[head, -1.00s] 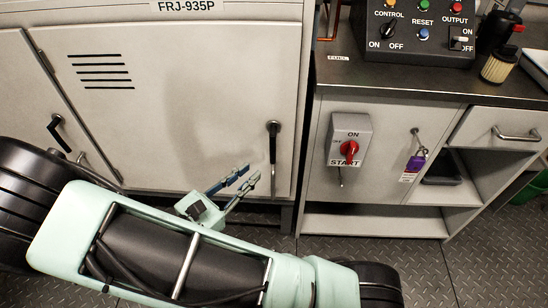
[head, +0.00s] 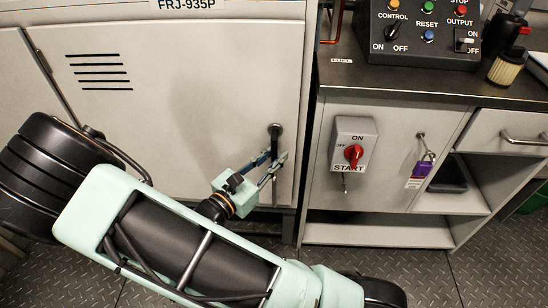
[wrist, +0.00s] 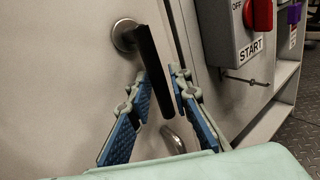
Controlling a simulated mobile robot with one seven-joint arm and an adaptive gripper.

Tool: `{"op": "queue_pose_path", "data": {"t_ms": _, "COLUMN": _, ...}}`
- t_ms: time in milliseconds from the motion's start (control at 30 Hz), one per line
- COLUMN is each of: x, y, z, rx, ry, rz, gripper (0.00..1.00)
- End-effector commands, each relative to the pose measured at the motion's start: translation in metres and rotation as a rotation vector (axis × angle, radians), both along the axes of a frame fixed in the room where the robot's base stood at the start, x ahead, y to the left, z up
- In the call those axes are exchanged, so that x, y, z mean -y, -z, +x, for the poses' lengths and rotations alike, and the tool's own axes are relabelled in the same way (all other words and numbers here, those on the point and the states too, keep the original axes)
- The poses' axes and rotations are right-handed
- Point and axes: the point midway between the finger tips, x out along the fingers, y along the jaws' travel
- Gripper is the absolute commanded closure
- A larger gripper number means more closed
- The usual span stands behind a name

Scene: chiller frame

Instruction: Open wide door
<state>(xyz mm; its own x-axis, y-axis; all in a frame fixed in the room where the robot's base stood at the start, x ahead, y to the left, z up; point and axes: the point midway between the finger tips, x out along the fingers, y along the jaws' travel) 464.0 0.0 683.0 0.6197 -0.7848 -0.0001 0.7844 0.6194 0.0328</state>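The wide grey door (head: 175,110) with vent slots is closed in the head view. Its black lever handle (head: 275,138) hangs down near the door's right edge. My gripper (head: 274,165) is at the lower part of this handle. In the wrist view, the black handle (wrist: 149,55) hangs from a round metal base and reaches down between the two blue-padded fingers of my gripper (wrist: 160,78). The fingers are apart, one on each side of the handle, with a visible gap. A curved metal piece (wrist: 172,137) shows below the handle.
To the right stands a workbench (head: 390,85) with a control box (head: 424,38), a grey switch box with a red knob (head: 353,152) and a purple padlock (head: 422,168). A narrow gap separates door and bench. Diamond-plate floor (head: 420,265) lies below.

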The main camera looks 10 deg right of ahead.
Motion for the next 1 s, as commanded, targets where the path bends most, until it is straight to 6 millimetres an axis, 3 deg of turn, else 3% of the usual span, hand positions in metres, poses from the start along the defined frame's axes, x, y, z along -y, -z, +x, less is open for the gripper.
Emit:
{"op": "queue_pose_path", "data": {"t_ms": 167, "x": 0.0, "y": -0.0002, "z": 0.0, "rx": 0.0, "ry": 0.0, "rz": 0.0, "gripper": 0.81}}
{"op": "queue_pose_path", "data": {"t_ms": 367, "x": -0.0002, "y": -0.0001, "z": -0.0001, "rx": 0.0, "ry": 0.0, "rz": 0.0, "gripper": 1.0}}
{"op": "queue_pose_path", "data": {"t_ms": 1000, "x": -0.0098, "y": -0.0007, "z": 0.0003, "rx": 0.008, "ry": -0.002, "rz": 0.024, "gripper": 1.0}}
